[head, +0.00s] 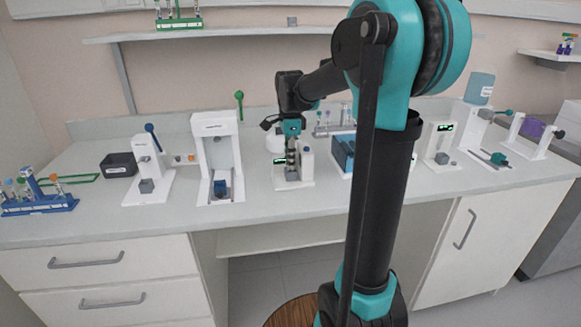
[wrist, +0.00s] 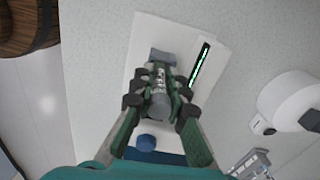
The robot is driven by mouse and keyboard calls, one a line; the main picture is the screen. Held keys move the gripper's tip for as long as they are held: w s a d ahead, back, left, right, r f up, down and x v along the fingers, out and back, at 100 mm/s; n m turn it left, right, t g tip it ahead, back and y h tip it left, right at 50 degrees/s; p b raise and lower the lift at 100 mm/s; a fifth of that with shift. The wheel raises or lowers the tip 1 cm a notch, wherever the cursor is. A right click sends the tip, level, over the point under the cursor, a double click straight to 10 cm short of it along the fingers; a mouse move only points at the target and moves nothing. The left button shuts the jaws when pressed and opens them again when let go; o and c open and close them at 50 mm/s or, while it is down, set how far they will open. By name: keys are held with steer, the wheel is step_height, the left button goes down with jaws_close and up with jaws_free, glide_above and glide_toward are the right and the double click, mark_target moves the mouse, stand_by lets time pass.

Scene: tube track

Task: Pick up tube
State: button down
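A grey, cylindrical tube (wrist: 158,100) with markings on its side is between the fingers of my gripper (wrist: 161,85) in the wrist view. The green finger pads lie close along both sides of it. I cannot tell whether they touch it. Below is a white device (wrist: 205,50) with a black strip of green lights and a grey block (wrist: 162,56). In the head view my gripper (head: 292,146) is low over this device (head: 307,172) on the bench, and the tube is too small to tell apart there.
A white device with a green-tipped lever (head: 214,130) stands to the left, and a blue box (head: 343,150) to the right. A blue tube rack (head: 38,200) is at the far left. A rounded white device (wrist: 290,103) is nearby in the wrist view. The bench's front strip is clear.

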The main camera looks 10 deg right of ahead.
steer(key=shift+r, duration=0.1)
stand_by(0.3)
step_height(320, 180, up, 20)
stand_by(0.5)
steer(key=shift+f, duration=0.2)
steer(key=shift+f, duration=9.6)
